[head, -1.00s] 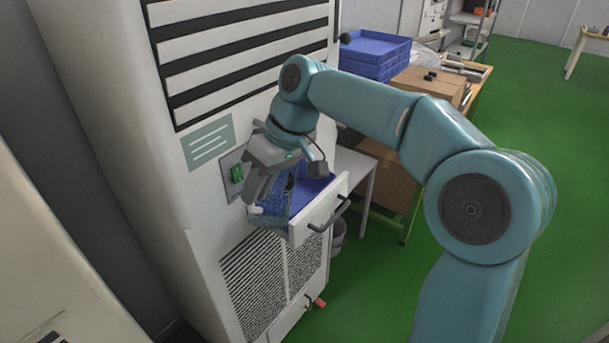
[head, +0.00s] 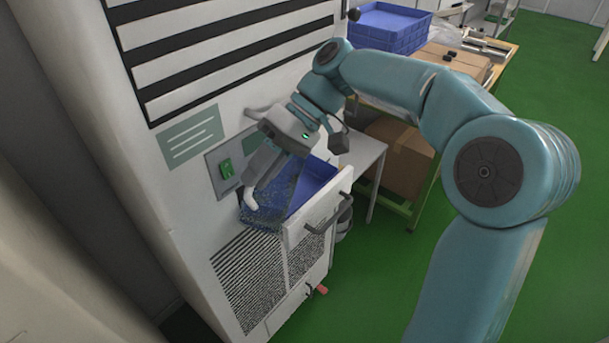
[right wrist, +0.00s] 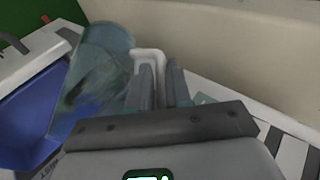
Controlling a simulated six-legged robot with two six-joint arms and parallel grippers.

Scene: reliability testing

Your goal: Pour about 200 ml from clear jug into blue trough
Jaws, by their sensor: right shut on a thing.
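My right gripper (head: 253,182) is shut on the white handle (right wrist: 150,56) of the clear jug (head: 270,206). The jug is see-through with a bluish tint and looks tilted, at the left part of the open drawer. In the right wrist view the jug (right wrist: 98,75) is left of my fingers, beside and partly over the blue trough (right wrist: 30,112). The trough (head: 318,178) sits in the pulled-out white drawer. The jug and gripper hide part of it. I cannot make out a stream or the liquid level. My left gripper is not in view.
Blue crates (head: 390,28) and a cardboard box (head: 400,160) stand at a workbench behind. Green floor (head: 375,275) is clear on the right.

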